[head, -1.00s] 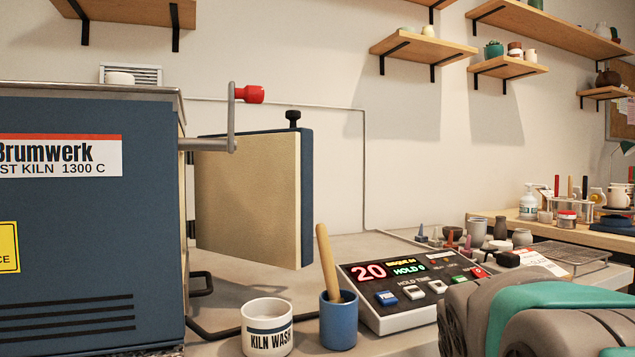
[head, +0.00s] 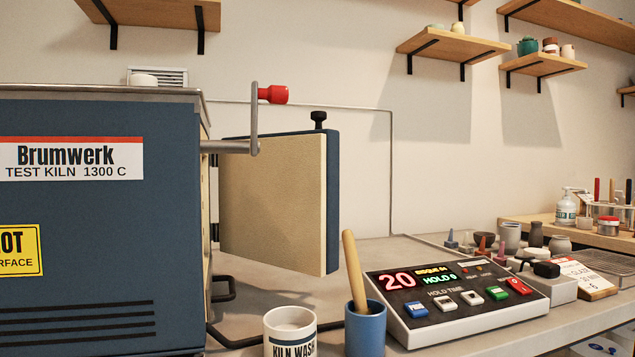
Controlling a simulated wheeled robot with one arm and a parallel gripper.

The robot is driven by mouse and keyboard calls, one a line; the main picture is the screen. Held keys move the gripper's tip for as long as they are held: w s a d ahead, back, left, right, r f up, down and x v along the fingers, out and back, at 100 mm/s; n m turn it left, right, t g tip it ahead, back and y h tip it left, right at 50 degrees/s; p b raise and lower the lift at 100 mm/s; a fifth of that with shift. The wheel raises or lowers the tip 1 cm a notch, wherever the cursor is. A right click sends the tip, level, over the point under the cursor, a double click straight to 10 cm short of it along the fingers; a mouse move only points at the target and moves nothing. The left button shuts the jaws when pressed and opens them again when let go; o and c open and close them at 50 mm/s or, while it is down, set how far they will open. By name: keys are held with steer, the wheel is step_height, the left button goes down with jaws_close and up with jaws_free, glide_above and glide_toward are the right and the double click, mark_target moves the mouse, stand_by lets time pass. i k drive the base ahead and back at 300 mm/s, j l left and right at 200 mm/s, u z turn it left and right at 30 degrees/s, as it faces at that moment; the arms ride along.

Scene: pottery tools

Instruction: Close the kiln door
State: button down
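The kiln (head: 100,220) is a blue box with a Brumwerk label, at the left of the head view. Its door (head: 272,200) stands wide open to the right of the body, with its cream inner face showing and a blue edge at the far side. A black knob (head: 318,119) sits on top of the door. A grey crank lever with a red grip (head: 273,94) sticks out from the kiln's right side, in front of the door's upper left. The kiln's opening is hidden from this side. My gripper is not in view.
A KILN WASH cup (head: 290,331) and a blue cup with a wooden handle (head: 364,325) stand in front of the door. A controller (head: 455,300) lies to their right. Small pots (head: 510,237) stand behind it. The counter below the door (head: 375,252) is mostly clear.

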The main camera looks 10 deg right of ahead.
mark_target(279, 208)
steer(key=k+l+u, duration=0.1)
steer(key=k+l, duration=0.3)
steer(key=l, duration=0.15)
steer(key=k+l+u, duration=0.15)
steer(key=k+l, duration=0.25)
steer(key=l, duration=0.15)
